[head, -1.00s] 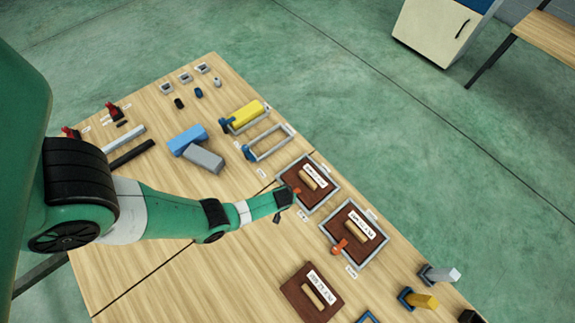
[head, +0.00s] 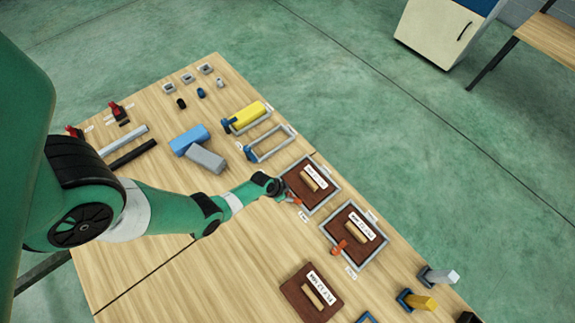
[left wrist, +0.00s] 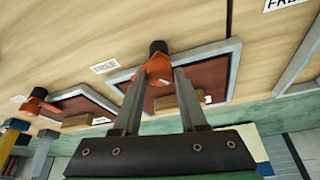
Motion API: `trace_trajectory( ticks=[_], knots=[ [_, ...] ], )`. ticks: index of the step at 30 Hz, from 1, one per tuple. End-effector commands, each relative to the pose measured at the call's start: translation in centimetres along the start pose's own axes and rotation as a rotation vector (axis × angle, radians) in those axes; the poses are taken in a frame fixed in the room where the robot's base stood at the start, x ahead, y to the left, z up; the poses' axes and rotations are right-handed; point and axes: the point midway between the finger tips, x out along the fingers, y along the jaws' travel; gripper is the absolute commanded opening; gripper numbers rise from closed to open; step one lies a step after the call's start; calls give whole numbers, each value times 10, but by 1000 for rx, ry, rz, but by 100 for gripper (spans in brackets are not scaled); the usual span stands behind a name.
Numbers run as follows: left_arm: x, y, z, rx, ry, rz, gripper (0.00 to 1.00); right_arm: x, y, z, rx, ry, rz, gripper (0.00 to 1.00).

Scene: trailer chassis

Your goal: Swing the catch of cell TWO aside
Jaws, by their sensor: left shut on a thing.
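My left gripper (head: 291,200) is at the near side of the upper framed cell (head: 334,193) in the head view. In the left wrist view its two fingers (left wrist: 158,76) are shut on an orange catch (left wrist: 158,66) with a black pivot. The cell holds a brown panel (left wrist: 213,78) with a wooden handle and a white label. A second framed cell (head: 384,240) lies beside it, with its own orange catch (head: 339,247), seen again in the left wrist view (left wrist: 34,104). I cannot read which cell is TWO. My right gripper is not in view.
A loose brown panel with a handle (head: 311,293) lies at the front. Blue (head: 189,140) and grey (head: 206,159) blocks and an empty grey frame (head: 270,144) lie behind my arm. Upright grey and yellow pieces stand at right. Bare wood lies left of the cells.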

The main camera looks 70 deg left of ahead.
Motion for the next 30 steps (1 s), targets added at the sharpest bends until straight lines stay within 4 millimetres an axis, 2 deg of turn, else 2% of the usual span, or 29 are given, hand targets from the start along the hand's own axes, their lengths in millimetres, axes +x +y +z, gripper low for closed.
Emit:
trace_trajectory(
  ticks=[15,30],
  knots=[
    [2,-3,1,382,-4,157,0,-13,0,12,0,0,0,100],
    [1,-3,1,491,-5,200,0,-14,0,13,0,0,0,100]
  ],
)
